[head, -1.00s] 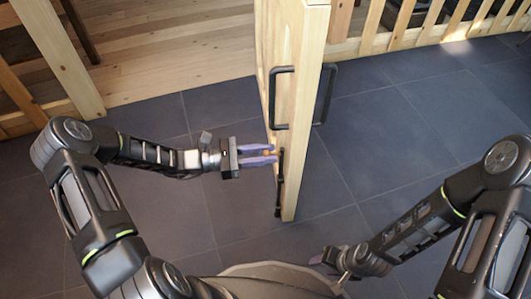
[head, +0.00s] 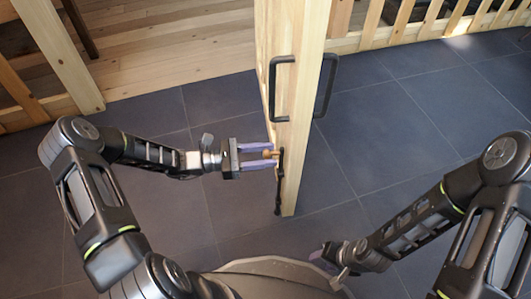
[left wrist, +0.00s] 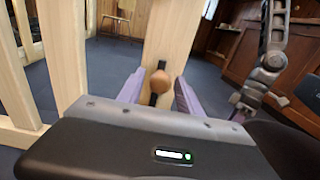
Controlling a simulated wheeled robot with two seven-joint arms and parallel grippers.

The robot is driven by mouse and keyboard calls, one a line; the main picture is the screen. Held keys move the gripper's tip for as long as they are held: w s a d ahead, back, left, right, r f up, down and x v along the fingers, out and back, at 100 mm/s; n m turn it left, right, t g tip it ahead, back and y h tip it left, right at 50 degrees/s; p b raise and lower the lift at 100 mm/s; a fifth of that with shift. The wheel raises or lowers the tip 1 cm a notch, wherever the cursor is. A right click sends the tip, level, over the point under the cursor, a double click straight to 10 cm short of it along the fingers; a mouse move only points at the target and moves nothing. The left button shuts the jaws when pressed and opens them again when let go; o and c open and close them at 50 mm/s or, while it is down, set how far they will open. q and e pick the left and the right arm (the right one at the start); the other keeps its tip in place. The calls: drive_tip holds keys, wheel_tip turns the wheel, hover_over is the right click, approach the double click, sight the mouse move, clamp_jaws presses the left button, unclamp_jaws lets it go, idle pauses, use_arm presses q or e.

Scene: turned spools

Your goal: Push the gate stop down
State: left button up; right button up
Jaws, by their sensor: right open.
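The wooden gate (head: 297,130) stands nearly edge-on in the head view and fills the middle of the left wrist view (left wrist: 172,40). The gate stop is a dark upright rod (head: 278,193) low on its left face, with a round wooden knob (head: 268,153). The knob also shows in the left wrist view (left wrist: 161,81), in front of the dark bar. My left gripper (head: 272,156) is open, its purple fingers on either side of the knob with gaps visible. My right gripper (head: 318,256) is low in the head view, away from the gate, and partly hidden.
Black pull handles (head: 281,92) stick out from both faces of the gate, above my left gripper. A slatted wooden fence (head: 425,25) runs behind at the right. Dark tiled floor (head: 390,130) is clear on both sides of the gate.

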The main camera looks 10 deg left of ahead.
use_arm(q)
drive_tip(key=shift+o, duration=0.3)
drive_tip(key=shift+a+r, duration=0.1)
drive_tip(key=p+v, duration=0.2)
drive_tip(key=v, duration=0.5)
drive_tip(key=shift+a, duration=0.3)
drive_tip(key=shift+s, duration=0.1)
